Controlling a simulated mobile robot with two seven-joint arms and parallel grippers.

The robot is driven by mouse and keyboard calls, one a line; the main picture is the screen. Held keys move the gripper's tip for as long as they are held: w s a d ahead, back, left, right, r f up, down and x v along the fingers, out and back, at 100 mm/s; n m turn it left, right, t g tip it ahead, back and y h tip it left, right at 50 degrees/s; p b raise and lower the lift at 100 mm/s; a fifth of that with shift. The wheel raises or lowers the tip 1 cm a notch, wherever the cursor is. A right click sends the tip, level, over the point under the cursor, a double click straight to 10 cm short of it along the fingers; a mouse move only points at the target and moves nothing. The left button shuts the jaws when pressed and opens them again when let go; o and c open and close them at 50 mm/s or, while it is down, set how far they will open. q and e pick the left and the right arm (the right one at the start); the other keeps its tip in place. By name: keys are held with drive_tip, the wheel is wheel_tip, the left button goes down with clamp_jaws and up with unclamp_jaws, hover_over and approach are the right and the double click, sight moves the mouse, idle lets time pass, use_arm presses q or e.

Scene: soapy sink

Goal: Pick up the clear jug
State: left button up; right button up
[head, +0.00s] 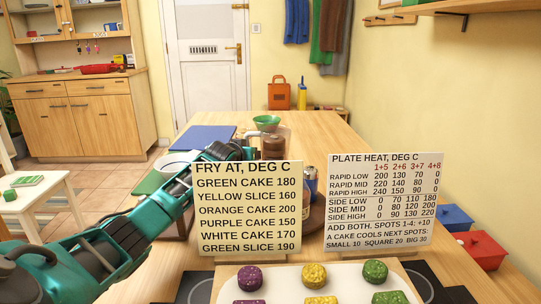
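The clear jug (275,143) appears to be the see-through vessel with brown contents on the wooden table, behind the left sign. The sign hides its lower part. My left gripper (246,139) reaches in from the left, at the jug's left side. Its fingers are small and overlap the jug's edge, so I cannot tell whether they touch or grip it. My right gripper is not in view.
The frying sign (246,207) and plate-heat sign (384,200) stand in front. A white tray (345,284) holds coloured cakes beside dark hotplates (195,287). A green bowl (266,122) and blue board (205,138) are behind. Blue (452,217) and red (482,249) boxes sit right.

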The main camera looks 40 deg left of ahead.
use_arm(q)
clamp_jaws()
idle(0.3)
idle(0.9)
drive_tip(key=shift+r, duration=0.2)
